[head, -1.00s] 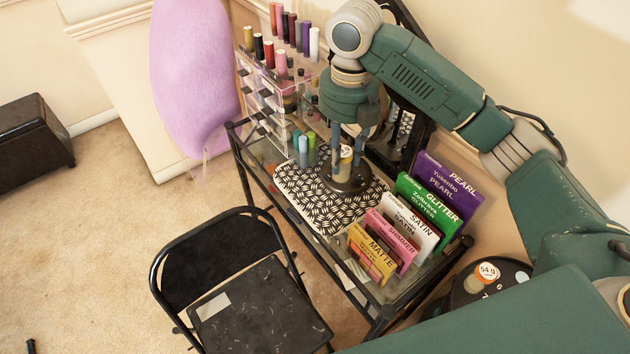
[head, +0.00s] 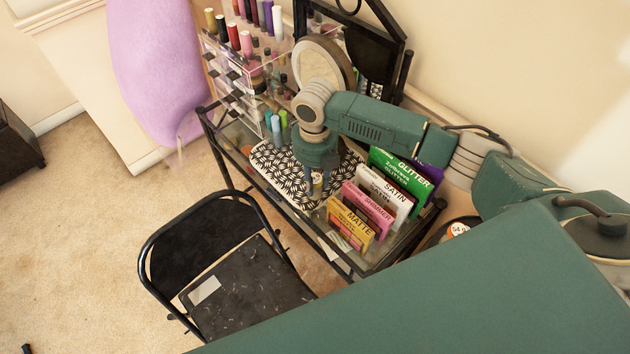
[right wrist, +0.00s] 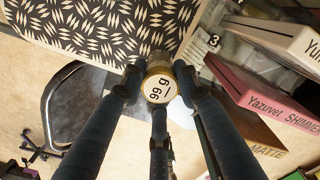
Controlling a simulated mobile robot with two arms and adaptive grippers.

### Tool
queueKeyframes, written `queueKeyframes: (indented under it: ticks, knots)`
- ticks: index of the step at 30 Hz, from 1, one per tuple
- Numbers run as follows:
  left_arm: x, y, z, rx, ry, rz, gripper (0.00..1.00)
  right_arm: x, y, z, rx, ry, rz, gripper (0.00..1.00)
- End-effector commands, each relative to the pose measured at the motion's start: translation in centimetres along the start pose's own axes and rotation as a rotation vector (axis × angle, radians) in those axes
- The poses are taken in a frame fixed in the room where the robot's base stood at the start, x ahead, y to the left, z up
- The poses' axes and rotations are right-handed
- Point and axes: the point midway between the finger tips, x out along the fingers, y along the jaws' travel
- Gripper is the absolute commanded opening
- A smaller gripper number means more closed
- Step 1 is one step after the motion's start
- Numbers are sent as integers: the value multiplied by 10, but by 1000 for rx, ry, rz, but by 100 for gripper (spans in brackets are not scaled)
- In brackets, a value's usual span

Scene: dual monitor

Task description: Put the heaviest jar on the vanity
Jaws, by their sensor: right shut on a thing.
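The vanity (head: 240,148) is a black-framed glass table with a black-and-white patterned mat (head: 268,165) on it. My right gripper (head: 317,192) is at the mat's near right edge. Its fingers close around a small jar (head: 318,181), which is mostly hidden in the head view. In the right wrist view the jar's round lid (right wrist: 160,87) reads 99 g and sits between the fingers, by the mat edge. I cannot tell whether it touches the glass. Another jar (head: 459,229), marked with a 54, is partly hidden at the right. My left gripper is out of view.
Palette boxes stand right of the gripper, including Matte (head: 348,225), Shimmer (head: 367,210) and Satin (head: 385,193). Bottles (head: 277,125) and a clear drawer organizer (head: 232,82) are behind it. A black folding chair (head: 205,240) stands in front.

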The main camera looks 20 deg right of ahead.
Motion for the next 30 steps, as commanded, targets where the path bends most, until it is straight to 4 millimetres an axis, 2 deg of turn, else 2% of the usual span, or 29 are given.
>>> queueKeyframes:
  ticks: [4, 16, 17, 19, 30]
  knots:
    - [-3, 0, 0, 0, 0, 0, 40, 15, 0, 0, 1, 0, 0, 4]
    - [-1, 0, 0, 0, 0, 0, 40, 20, 0, 0, 0, -1, 0, 4]
    - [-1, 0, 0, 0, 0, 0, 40, 20, 0, 0, 0, -1, 0, 35]
    - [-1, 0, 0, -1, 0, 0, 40, 20, 0, 0, 0, -1, 0, 49]
    - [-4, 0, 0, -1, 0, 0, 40, 14, 0, 1, 0, -2, 0, 50]
